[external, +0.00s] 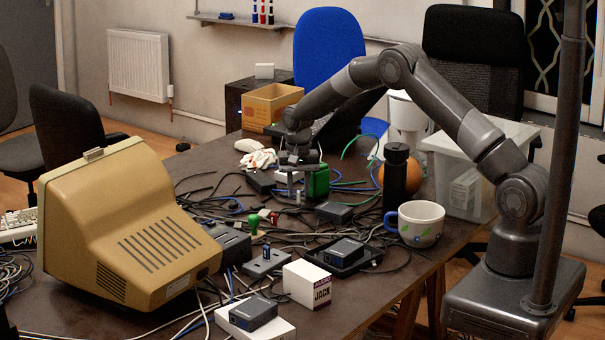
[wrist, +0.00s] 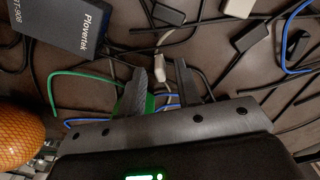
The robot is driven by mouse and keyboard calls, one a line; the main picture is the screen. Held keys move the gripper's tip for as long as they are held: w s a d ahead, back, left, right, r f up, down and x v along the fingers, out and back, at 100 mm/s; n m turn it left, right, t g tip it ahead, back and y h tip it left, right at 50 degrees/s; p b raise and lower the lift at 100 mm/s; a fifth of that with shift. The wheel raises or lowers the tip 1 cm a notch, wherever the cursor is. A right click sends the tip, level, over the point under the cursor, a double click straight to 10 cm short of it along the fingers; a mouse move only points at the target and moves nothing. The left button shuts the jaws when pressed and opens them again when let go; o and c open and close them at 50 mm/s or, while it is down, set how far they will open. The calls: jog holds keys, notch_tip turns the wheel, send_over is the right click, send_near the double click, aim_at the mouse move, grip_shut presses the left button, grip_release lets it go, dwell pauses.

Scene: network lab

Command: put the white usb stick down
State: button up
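My gripper (external: 298,188) hangs over the cable-strewn middle of the table. In the wrist view its two fingers (wrist: 161,72) are spread apart. A small whitish piece (wrist: 160,67), which looks like the white usb stick, shows in the gap between the fingertips, with space on both sides of it. A cable runs just beyond it, and I cannot tell whether they are joined. In the external view a small pale piece (external: 298,198) shows just below the fingers. Whether it rests on the table is hard to tell.
A green box (external: 319,182) stands close beside my gripper. A black bottle (external: 396,178), a mug (external: 416,222) and an orange ball (external: 383,176) stand to the right. Cables cover most of the surface; the beige monitor (external: 130,230) fills the left.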

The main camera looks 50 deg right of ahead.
aim_at(298, 191)
jog(key=s+a+r+n+t, duration=0.1)
jog(key=s+r, duration=0.2)
jog(key=r, duration=0.8)
jog(key=s+a+r+n, duration=0.1)
jog(key=s+r, duration=0.3)
jog(key=r, duration=0.7)
jog(key=s+a+r+n+t, duration=0.2)
jog(key=s+r, duration=0.7)
jog(key=s, duration=0.3)
jog(key=s+a+n+t, duration=0.2)
jog(key=s+n, duration=0.3)
jog(key=s, duration=2.2)
jog(key=shift+a+f+t, duration=0.2)
jog(key=shift+a+t, duration=0.05)
jog(key=shift+t, duration=0.05)
